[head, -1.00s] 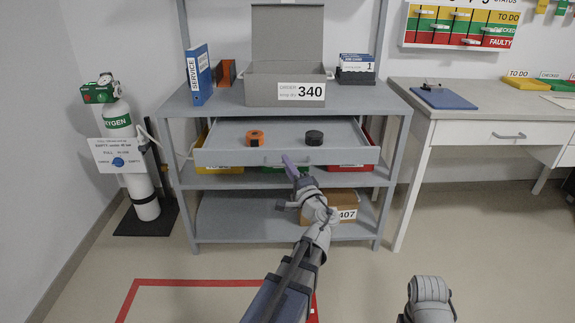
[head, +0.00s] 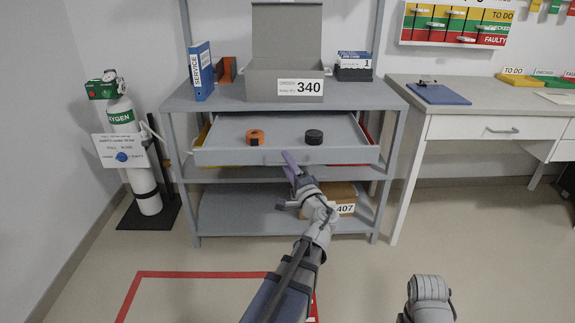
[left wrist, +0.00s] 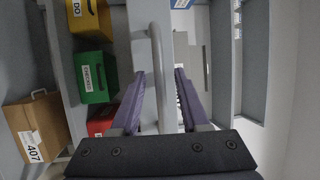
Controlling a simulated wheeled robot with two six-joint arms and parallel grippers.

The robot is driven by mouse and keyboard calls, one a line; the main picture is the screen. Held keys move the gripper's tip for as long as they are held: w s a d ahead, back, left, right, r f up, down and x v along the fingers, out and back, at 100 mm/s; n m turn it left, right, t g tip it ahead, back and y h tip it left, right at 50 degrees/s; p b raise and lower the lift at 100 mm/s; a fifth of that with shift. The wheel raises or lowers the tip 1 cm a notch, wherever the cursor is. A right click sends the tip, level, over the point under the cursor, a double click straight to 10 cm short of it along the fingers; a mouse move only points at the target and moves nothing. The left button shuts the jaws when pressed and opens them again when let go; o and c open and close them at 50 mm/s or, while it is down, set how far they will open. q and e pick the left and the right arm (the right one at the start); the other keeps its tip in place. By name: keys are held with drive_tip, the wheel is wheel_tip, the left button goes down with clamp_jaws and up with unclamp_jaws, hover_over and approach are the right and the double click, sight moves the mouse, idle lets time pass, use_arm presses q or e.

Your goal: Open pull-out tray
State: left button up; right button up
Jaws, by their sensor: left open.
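The grey pull-out tray (head: 230,158) sticks out from under the top of the grey shelf unit in the head view. An orange tape roll (head: 255,137) and a black tape roll (head: 314,137) lie in it. My left gripper (head: 290,165) is at the middle of the tray's front and covers its handle there. In the left wrist view, the handle (left wrist: 157,60) runs between the purple fingers of my left gripper (left wrist: 159,80). The fingers are open, with a gap visible on the right side of the handle. My right gripper is not in view.
A grey box (head: 285,88) labelled 340 and a blue service binder (head: 201,70) stand on the shelf top. A cardboard box (head: 342,197) labelled 407 is low behind my arm. An oxygen cylinder (head: 145,170) stands left, a desk (head: 470,120) right. The floor in front is clear.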

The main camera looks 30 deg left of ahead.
use_arm(q)
drive_tip(key=b+v, duration=0.1)
drive_tip(key=v, duration=0.6)
drive_tip(key=shift+s+d, duration=0.2)
drive_tip(key=shift+d, duration=0.1)
drive_tip(key=shift+f, duration=0.15)
